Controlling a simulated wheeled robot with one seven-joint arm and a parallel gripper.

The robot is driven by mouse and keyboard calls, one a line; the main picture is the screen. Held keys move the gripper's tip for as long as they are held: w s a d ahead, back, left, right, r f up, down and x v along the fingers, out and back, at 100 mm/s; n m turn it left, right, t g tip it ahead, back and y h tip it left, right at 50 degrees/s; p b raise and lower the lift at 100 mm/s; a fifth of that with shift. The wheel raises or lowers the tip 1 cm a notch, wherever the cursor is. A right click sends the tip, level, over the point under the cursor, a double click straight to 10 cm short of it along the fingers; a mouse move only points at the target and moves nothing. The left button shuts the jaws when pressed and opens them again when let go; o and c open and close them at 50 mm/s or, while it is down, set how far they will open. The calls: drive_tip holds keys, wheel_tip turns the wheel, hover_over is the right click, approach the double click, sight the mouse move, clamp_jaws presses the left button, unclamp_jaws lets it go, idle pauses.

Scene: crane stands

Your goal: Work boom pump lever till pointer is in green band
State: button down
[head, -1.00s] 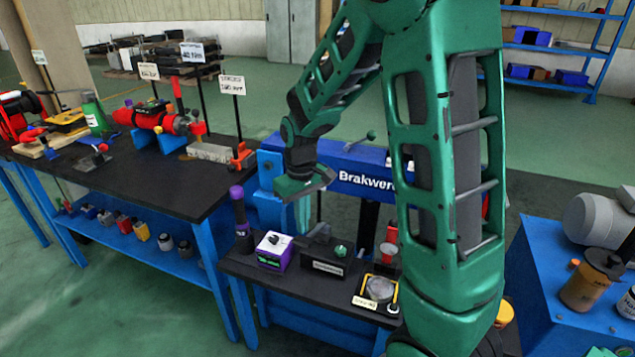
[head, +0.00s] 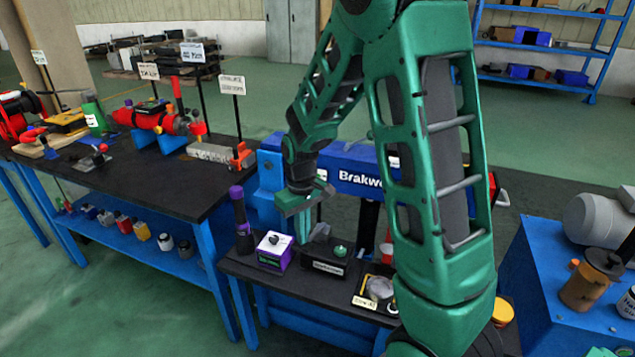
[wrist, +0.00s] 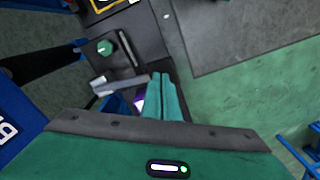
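My gripper (head: 302,226) points down over the small black bench in front of the blue press. In the wrist view its two green fingers (wrist: 165,100) lie together with nothing visible between them. A black block (head: 325,257) with a green knob and a pale label stands just right of the fingertips. In the wrist view a grey bar (wrist: 118,84) lies beside the block; I cannot tell whether it is the pump lever. A round gauge-like piece in a yellow frame (head: 376,290) is partly hidden by my arm. No pointer or green band is readable.
A white and purple box (head: 274,250) stands just left of the fingers, with a dark, purple-topped cylinder (head: 241,218) beyond it. The blue press (head: 350,172) rises behind. A black-topped table (head: 160,190) is at left, a blue cabinet (head: 540,290) at right.

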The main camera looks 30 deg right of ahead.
sight(303, 247)
drive_tip(key=shift+f, duration=2.75)
drive_tip(key=shift+r, duration=4.8)
drive_tip(key=shift+f, duration=0.1)
idle(0.4)
